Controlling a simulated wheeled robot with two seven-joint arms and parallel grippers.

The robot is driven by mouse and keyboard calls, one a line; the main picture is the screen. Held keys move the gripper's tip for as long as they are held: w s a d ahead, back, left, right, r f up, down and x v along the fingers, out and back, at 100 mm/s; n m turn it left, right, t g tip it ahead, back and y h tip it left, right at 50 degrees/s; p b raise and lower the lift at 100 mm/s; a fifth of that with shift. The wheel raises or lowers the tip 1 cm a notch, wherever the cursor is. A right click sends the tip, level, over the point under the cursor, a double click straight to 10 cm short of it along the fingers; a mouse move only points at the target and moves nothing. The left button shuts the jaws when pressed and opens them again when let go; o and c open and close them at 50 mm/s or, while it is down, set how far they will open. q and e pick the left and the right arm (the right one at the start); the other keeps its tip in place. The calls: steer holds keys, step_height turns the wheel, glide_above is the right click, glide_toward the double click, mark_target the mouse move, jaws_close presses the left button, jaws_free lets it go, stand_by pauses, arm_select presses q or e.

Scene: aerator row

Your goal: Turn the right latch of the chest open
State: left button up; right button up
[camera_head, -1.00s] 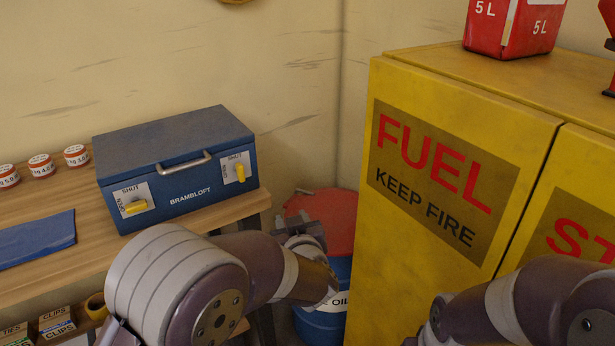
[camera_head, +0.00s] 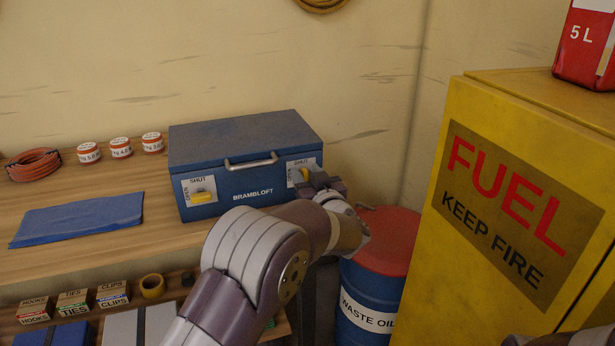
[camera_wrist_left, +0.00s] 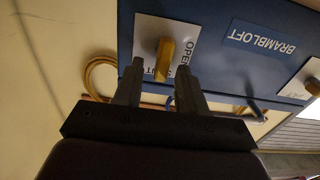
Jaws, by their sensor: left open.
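The blue chest (camera_head: 245,153) stands closed on the wooden bench, with a grey handle on its front. Its right latch (camera_head: 303,175) is a yellow knob on a white plate, upright toward SHUT; it also shows in the wrist view (camera_wrist_left: 165,58). The left latch (camera_head: 203,197) lies level toward OPEN. My left gripper (camera_head: 322,184) is open in front of the chest's right end and partly covers the right plate. In the wrist view my left fingertips (camera_wrist_left: 159,70) are on either side of the right latch; contact cannot be told. My right gripper is out of view.
A waste oil drum (camera_head: 370,290) stands below my left wrist. The yellow fuel cabinet (camera_head: 500,110) fills the right side.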

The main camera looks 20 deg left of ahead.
arm_select(q)
steer(key=shift+a, duration=0.1)
steer(key=shift+c, duration=0.3)
jaws_close()
steer(key=shift+f+n, duration=0.1)
steer(key=shift+n, duration=0.2)
steer(key=n+b, duration=0.4)
steer(key=n, duration=0.1)
steer(key=a+f+n+b, duration=0.1)
steer(key=n+b, duration=0.3)
steer(key=n, duration=0.2)
steer(key=n+b, duration=0.5)
steer(key=n, duration=0.1)
steer(key=shift+s+a+f, duration=0.15)
steer(key=shift+s+f, duration=0.25)
steer(key=shift+r+n, duration=0.1)
steer(key=shift+n, duration=0.2)
